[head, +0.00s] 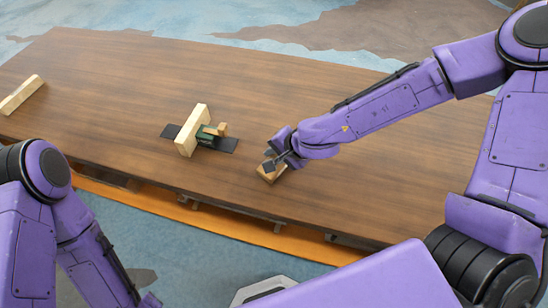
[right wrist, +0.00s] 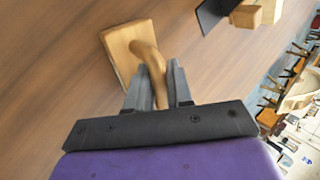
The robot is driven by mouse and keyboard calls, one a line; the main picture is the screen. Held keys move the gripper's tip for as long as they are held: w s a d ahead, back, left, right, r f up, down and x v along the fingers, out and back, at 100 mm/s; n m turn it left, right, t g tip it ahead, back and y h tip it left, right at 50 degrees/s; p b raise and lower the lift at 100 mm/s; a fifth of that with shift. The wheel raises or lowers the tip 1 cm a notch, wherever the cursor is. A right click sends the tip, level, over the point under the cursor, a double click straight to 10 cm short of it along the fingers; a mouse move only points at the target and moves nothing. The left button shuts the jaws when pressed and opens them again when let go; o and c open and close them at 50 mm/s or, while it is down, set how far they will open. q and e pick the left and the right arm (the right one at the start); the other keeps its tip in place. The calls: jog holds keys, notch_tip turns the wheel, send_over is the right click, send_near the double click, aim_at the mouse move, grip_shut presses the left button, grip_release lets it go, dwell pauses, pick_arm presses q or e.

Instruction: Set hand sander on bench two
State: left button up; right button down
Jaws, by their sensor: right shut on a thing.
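The hand sander (head: 270,173) is a small wooden block with a curved wooden handle. It is at the brown wooden bench (head: 330,105), right of the middle in the head view. My right gripper (head: 277,162) is shut on its handle. In the right wrist view the sander (right wrist: 122,55) shows beyond the fingers of my right gripper (right wrist: 158,88), its flat base close to the bench top. I cannot tell whether the base touches the wood. My left arm shows at the lower left of the head view, but its gripper is out of view.
A pale wooden beam (head: 192,131) stands across a black mat (head: 226,145) with small wooden pieces beside it, left of the sander. Another pale beam (head: 21,95) lies at the bench's far left. The bench top between them and behind is clear.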

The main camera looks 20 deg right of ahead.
jog(key=shift+s+f, duration=0.2)
jog(key=shift+f, duration=0.55)
jog(key=shift+w+d+f, duration=0.1)
jog(key=shift+w+f, duration=0.1)
jog(key=shift+f, duration=0.1)
jog(key=c, duration=1)
grip_release()
jog(key=shift+s, duration=0.1)
jog(key=shift+r, duration=0.4)
jog(key=p+v, duration=1)
jog(key=v, duration=0.1)
jog(key=shift+s+d+r+p, duration=0.1)
jog(key=shift+s+r+p, duration=0.05)
jog(key=shift+r+p, duration=0.15)
